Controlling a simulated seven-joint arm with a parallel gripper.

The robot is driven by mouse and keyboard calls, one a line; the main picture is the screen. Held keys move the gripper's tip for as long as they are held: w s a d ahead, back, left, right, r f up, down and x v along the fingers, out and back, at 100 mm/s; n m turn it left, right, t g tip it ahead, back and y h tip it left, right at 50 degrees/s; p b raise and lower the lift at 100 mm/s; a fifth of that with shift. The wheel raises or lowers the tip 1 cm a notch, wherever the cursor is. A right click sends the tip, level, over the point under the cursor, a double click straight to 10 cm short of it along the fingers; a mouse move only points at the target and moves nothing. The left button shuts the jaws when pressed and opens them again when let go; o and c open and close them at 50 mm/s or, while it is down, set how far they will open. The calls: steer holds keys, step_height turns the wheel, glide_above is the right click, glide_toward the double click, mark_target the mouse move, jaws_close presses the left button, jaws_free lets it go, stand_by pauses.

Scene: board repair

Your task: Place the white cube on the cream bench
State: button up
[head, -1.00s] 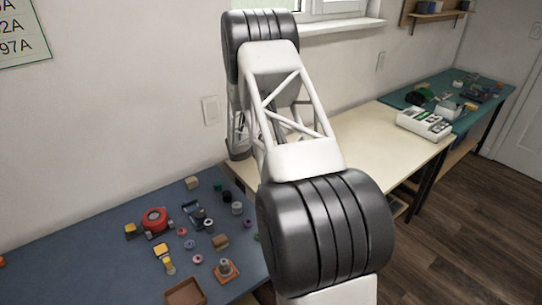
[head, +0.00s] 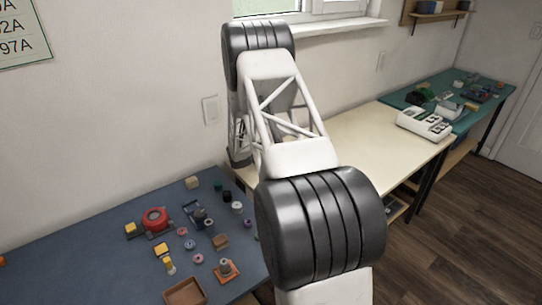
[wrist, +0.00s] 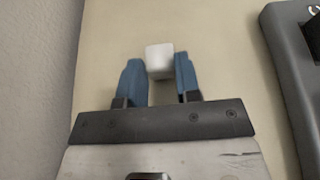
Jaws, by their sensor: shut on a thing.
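The white cube (wrist: 159,60) shows in the wrist view between the two blue fingertips of my gripper (wrist: 160,72), which is shut on it. The cream bench (wrist: 110,35) fills the background behind the cube in that view. I cannot tell whether the cube touches the bench or is just above it. In the head view the cream bench (head: 365,140) stretches along the wall in the middle. My arm covers part of the bench there, and the gripper and cube are hidden.
A grey object (wrist: 290,75) stands at the right in the wrist view, with the wall (wrist: 30,80) at the left. A white device (head: 424,123) sits at the bench's right end. A blue bench (head: 80,250) with several small parts and a green-topped bench (head: 490,100) flank it.

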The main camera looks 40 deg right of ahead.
steer(key=shift+f, duration=0.1)
steer(key=o, duration=0.9)
steer(key=shift+a+r, duration=0.1)
steer(key=shift+r, duration=0.1)
steer(key=v, duration=1.1)
steer(key=shift+a+r, duration=0.1)
steer(key=shift+a, duration=0.3)
